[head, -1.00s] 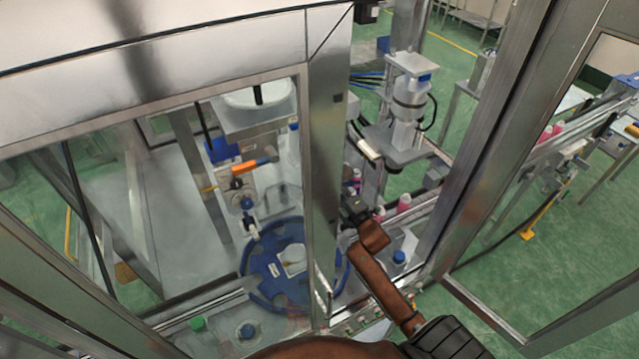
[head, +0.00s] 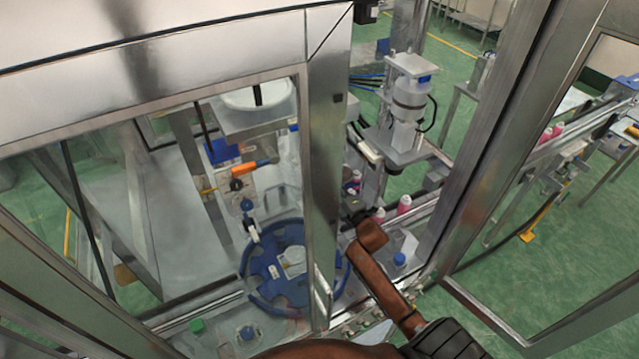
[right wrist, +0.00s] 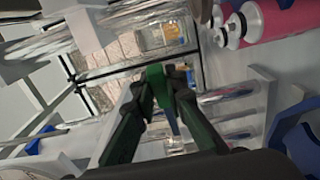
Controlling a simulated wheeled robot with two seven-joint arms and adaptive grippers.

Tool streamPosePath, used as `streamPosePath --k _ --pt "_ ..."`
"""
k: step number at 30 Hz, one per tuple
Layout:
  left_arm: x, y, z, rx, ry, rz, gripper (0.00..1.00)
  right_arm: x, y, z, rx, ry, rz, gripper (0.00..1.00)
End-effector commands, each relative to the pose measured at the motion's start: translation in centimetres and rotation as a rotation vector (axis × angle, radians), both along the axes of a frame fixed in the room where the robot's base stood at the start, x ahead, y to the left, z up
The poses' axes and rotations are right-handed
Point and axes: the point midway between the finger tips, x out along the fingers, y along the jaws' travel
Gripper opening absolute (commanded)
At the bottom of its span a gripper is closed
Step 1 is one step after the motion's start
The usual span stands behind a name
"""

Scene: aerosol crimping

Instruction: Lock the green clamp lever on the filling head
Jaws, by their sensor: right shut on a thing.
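The green clamp lever (right wrist: 157,82) shows in the right wrist view, between the dark green fingers of my right gripper (right wrist: 162,91). The gripper is shut on it. Whether the lever is locked cannot be told. In the head view my right arm reaches up from the bottom right, and its gripper is partly hidden by the cabinet's upright post. The lever is not clear there. The filling head itself cannot be made out clearly. My left gripper is in neither view.
A steel post (head: 326,150) stands just left of my right arm. A blue star wheel (head: 254,288) lies behind the glass, below an orange handle (head: 242,169). Pink bottles (head: 404,204) stand right of the post; pink bottles (right wrist: 262,18) also show close by in the wrist view.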

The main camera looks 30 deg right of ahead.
Motion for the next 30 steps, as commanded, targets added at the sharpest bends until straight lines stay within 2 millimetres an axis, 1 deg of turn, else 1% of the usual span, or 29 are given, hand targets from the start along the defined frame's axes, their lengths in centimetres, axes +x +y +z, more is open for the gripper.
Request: streamPosePath --k 13,24,30 --pt "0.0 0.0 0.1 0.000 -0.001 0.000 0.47 -0.2 0.1 -0.1 0.001 0.001 0.000 0.00" --pt "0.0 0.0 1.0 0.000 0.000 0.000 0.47 -2.1 1.2 -0.1 0.002 0.003 0.000 0.00" --pt "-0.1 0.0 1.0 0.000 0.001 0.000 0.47 -2.4 1.4 -0.2 0.002 0.003 0.001 0.00"
